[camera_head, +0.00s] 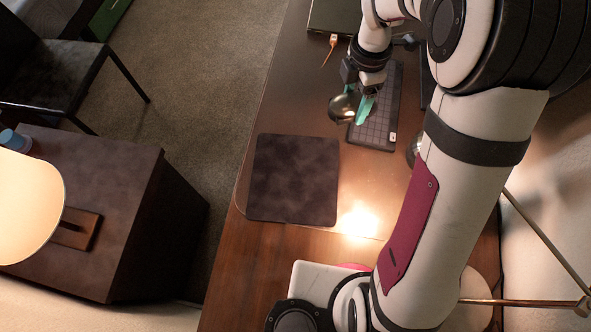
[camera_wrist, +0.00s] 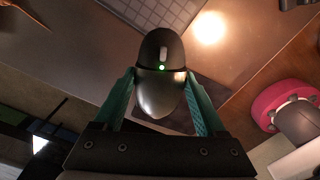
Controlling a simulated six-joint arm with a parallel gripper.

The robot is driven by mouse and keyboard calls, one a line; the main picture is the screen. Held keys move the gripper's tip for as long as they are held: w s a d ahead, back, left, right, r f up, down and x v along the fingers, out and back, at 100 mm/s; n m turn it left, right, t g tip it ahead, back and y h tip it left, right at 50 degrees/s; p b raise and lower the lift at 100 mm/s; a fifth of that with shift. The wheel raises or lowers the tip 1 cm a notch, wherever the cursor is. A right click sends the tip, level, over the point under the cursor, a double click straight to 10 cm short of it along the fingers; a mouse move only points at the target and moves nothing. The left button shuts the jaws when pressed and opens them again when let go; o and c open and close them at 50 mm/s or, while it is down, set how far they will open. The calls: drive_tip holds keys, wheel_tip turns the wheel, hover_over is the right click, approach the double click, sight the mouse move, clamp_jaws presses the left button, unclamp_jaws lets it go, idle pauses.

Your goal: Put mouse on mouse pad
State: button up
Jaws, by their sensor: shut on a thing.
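The mouse (camera_wrist: 162,88) is dark and glossy with a small green light, and sits between the two teal fingers of my gripper (camera_wrist: 160,100). In the head view my gripper (camera_head: 356,103) is shut on the mouse (camera_head: 344,106), which appears held above the desk beside the keyboard. The mouse pad (camera_head: 293,180) is a dark, mottled rounded square lying flat on the desk, below and left of the gripper in the head view. In the wrist view part of the pad (camera_wrist: 209,88) shows behind the mouse, mostly hidden by it and the gripper.
A dark keyboard (camera_head: 377,120) lies just right of the gripper. A laptop edge (camera_head: 335,17) and an orange-tipped item (camera_head: 331,48) are at the far end. The pad's surface is clear.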

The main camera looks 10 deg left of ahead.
drive_tip(key=s+d+n, duration=0.1)
drive_tip(key=s+n, duration=0.4)
drive_tip(key=s, duration=0.8)
hover_over(295, 177)
wheel_tip(295, 177, down, 8)
drive_tip(key=shift+r, duration=0.2)
wheel_tip(295, 177, down, 4)
drive_tip(key=shift+f, duration=0.1)
drive_tip(key=shift+f, duration=0.1)
drive_tip(key=o, duration=1.4)
drive_tip(key=shift+c, duration=0.2)
